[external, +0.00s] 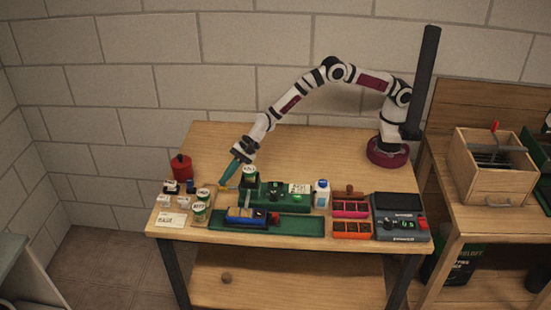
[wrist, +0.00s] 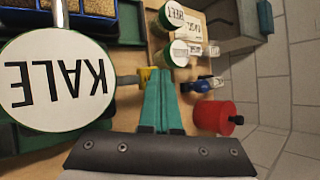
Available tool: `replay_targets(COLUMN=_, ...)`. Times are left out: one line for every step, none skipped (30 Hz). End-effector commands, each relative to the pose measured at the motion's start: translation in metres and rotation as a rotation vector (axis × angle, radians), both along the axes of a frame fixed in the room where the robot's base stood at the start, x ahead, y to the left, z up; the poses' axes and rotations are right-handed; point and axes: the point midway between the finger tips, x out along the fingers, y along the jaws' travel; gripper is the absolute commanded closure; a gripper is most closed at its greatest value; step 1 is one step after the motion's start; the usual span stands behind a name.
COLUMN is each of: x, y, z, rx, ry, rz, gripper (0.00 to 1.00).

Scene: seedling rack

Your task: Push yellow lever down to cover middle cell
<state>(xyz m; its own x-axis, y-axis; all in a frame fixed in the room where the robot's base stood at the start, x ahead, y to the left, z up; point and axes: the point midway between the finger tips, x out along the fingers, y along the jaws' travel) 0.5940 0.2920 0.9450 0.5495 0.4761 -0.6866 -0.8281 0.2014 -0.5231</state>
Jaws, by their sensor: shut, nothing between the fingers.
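My gripper (external: 227,178) is shut and empty, its teal fingers pointing down at the left part of the bench. In the wrist view the fingertips (wrist: 163,75) are together. The yellow lever end (wrist: 148,73) shows just left of and partly behind the fingertips, with a grey bar (wrist: 127,80) running left from it. It is a small yellow spot (external: 223,188) below the fingertips in the external view. I cannot tell whether they touch. The blue tray (external: 240,221) has cells; in the wrist view some hold grain (wrist: 100,7). Which cell is the middle one is unclear.
A KALE-labelled round lid (wrist: 57,82) stands close on the left in the wrist view. A red can (wrist: 213,117) is to the right. Labelled pots (wrist: 172,54) stand nearby. The green base (external: 290,229) lies around the tray. The bench behind is clear.

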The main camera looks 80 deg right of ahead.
Motion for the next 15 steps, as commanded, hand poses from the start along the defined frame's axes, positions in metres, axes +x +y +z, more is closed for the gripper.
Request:
replay_targets(x=0.000, y=0.000, z=0.003, rx=0.001, ry=0.000, rz=0.000, gripper=1.00)
replay_targets(x=0.000, y=0.000, z=0.005, rx=0.001, ry=0.000, rz=0.001, gripper=1.00)
replay_targets(x=0.000, y=0.000, z=0.007, rx=0.001, ry=0.000, rz=0.001, gripper=1.00)
replay_targets(x=0.000, y=0.000, z=0.009, rx=0.001, ry=0.000, rz=0.001, gripper=1.00)
replay_targets(x=0.000, y=0.000, z=0.011, rx=-0.001, ry=0.000, rz=0.001, gripper=1.00)
replay_targets(x=0.000, y=0.000, z=0.013, rx=0.001, ry=0.000, rz=0.000, gripper=1.00)
replay_targets(x=0.000, y=0.000, z=0.014, rx=0.000, ry=0.000, rz=0.000, gripper=1.00)
replay_targets(x=0.000, y=0.000, z=0.015, rx=-0.001, ry=0.000, rz=0.001, gripper=1.00)
replay_targets(x=0.000, y=0.000, z=0.016, rx=0.000, ry=0.000, rz=0.000, gripper=1.00)
replay_targets(x=0.000, y=0.000, z=0.016, rx=0.000, ry=0.000, rz=0.000, gripper=1.00)
replay_targets(x=0.000, y=0.000, z=0.017, rx=0.001, ry=0.000, rz=-0.001, gripper=1.00)
replay_targets(x=0.000, y=0.000, z=0.017, rx=0.001, ry=0.000, rz=-0.001, gripper=1.00)
replay_targets(x=0.000, y=0.000, z=0.017, rx=0.001, ry=0.000, rz=-0.001, gripper=1.00)
replay_targets(x=0.000, y=0.000, z=0.017, rx=0.001, ry=0.000, rz=-0.001, gripper=1.00)
replay_targets(x=0.000, y=0.000, z=0.017, rx=0.001, ry=0.000, rz=-0.001, gripper=1.00)
